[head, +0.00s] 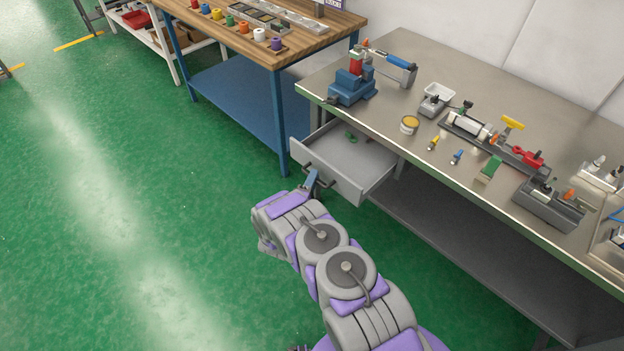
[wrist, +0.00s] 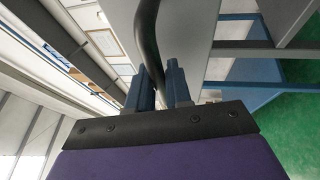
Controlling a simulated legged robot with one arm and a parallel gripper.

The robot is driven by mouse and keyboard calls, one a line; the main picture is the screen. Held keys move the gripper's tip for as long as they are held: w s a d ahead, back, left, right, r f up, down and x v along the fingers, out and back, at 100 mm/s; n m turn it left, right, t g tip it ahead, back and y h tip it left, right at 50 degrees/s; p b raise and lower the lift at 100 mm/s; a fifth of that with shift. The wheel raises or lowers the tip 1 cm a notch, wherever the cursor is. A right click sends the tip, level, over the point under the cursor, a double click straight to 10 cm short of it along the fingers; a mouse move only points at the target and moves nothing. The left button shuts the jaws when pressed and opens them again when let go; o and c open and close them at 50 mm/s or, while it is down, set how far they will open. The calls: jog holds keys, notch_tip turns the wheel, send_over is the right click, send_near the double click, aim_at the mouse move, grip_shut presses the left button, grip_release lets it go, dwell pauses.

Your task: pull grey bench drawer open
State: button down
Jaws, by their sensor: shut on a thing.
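The grey bench drawer (head: 338,180) sticks out from under the steel-topped bench (head: 405,125), with its inside showing. A small green item (head: 350,137) lies in it. My gripper (head: 312,180) is at the drawer's front face, shut on the dark bar handle (head: 318,182). In the wrist view the black handle (wrist: 148,45) runs between the two blue fingers of my gripper (wrist: 159,82), in front of the grey drawer front (wrist: 190,45). The exact finger contact is partly hidden in the head view.
A blue bench vise (head: 352,85) stands on the bench above the drawer. A wooden-topped blue bench (head: 255,40) with several coloured spools is at the left. Green floor (head: 130,220) is clear left of my arm. A lower shelf (head: 450,225) sits beneath the steel bench.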

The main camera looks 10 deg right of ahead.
jog(key=shift+s+f, duration=0.15)
jog(key=shift+f, duration=0.1)
jog(key=c, duration=1.3)
grip_release()
jog(key=shift+o, duration=0.9)
jog(key=shift+r, duration=0.1)
jog(key=p+v, duration=0.4)
jog(key=v, duration=1.3)
jog(key=shift+a, duration=0.15)
